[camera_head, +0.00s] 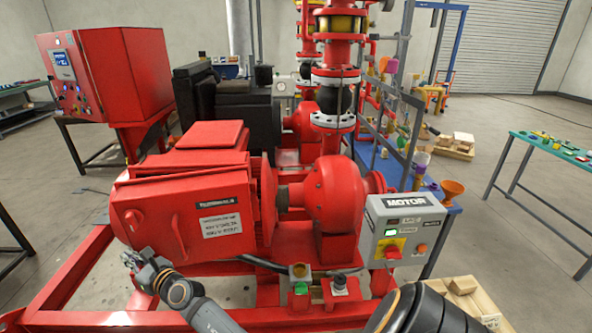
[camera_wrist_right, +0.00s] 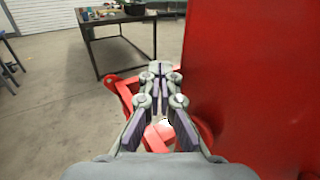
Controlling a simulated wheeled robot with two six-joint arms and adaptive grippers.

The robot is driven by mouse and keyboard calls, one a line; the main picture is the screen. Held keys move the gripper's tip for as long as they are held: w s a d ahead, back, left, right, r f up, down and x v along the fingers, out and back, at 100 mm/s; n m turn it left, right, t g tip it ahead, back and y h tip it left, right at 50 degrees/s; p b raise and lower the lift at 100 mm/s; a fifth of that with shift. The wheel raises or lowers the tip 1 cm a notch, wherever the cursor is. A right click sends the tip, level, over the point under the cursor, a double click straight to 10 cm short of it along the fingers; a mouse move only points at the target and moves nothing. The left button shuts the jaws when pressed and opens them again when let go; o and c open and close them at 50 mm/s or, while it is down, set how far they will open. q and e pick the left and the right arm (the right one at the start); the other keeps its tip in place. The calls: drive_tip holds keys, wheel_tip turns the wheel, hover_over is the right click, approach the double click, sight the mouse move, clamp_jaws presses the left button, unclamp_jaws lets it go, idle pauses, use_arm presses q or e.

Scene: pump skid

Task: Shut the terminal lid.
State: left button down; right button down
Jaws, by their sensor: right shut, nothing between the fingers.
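The red motor has a box-shaped red housing (camera_head: 205,138) on top. A flat red panel (camera_head: 160,205) faces me on its near side. This panel carries a white label (camera_head: 222,225) that looks upside down; it seems to be the terminal lid hanging open, but red on red hides its edges. My right gripper (camera_head: 127,258) is at the panel's lower left, fingers together and empty, apart from the panel as far as I can tell. In the right wrist view the gripper (camera_wrist_right: 160,72) points past a large red surface (camera_wrist_right: 255,80) close on its right. My left gripper is out of view.
The red pump (camera_head: 335,195) and the grey motor switch box (camera_head: 402,235) stand to the right. The red skid frame (camera_head: 65,275) runs below the gripper. A red control cabinet (camera_head: 110,75) stands behind left. Open floor lies left, with a dark table (camera_wrist_right: 115,18) beyond.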

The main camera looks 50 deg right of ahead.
drive_tip(key=shift+w+d+r+b, duration=0.1)
drive_tip(key=shift+w+d+b, duration=0.45)
drive_tip(key=shift+w, duration=0.7)
drive_tip(key=shift+w+d+f+b, duration=0.1)
drive_tip(key=shift+w+d+b, duration=0.2)
drive_tip(key=shift+w+d, duration=0.65)
drive_tip(key=shift+w+d+r+b, duration=0.1)
drive_tip(key=shift+w+d+b, duration=0.35)
drive_tip(key=shift+w, duration=1.05)
